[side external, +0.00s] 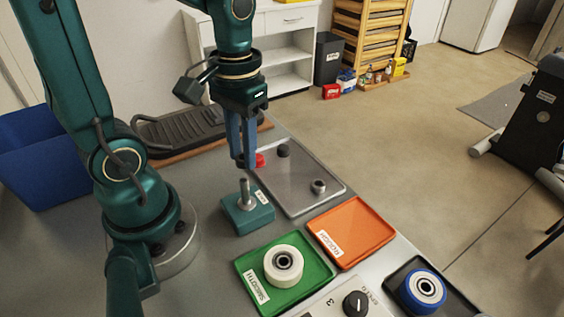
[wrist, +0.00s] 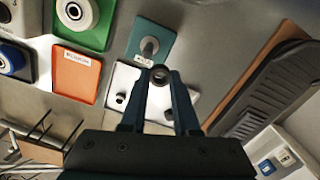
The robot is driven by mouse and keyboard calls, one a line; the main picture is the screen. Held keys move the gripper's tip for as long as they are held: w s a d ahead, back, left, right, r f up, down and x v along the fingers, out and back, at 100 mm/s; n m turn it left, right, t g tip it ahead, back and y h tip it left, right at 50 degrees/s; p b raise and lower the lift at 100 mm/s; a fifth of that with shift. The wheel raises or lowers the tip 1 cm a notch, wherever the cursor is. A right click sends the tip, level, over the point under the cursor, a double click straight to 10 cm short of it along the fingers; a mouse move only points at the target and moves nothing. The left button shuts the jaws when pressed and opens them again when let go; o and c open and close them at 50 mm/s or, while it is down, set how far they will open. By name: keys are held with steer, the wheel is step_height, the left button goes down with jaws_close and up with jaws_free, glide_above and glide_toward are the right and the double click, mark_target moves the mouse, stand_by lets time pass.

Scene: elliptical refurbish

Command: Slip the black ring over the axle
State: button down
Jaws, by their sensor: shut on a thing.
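The axle (side external: 244,192) is an upright metal post on a teal block (side external: 262,219). It also shows in the wrist view (wrist: 149,46), past my fingertips. My gripper (side external: 245,162) is shut on the small black ring, which shows between the fingertips in the wrist view (wrist: 160,74). The fingertips point down and are raised, close to the axle's top, with the ring apart from the axle in the wrist view.
A green tray (side external: 243,265) with a white wheel (side external: 283,265), an orange tray (side external: 352,230) and a blue wheel (side external: 423,290) stand nearer.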

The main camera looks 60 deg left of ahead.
mark_target(244, 180)
steer(key=shift+s+d+r+m, duration=0.1)
steer(key=shift+s+d+m, duration=0.55)
steer(key=shift+d, duration=0.55)
steer(key=shift+f, duration=2.8)
steer(key=shift+f, duration=0.65)
steer(key=c, duration=0.9)
jaws_free()
steer(key=shift+r, duration=5.55)
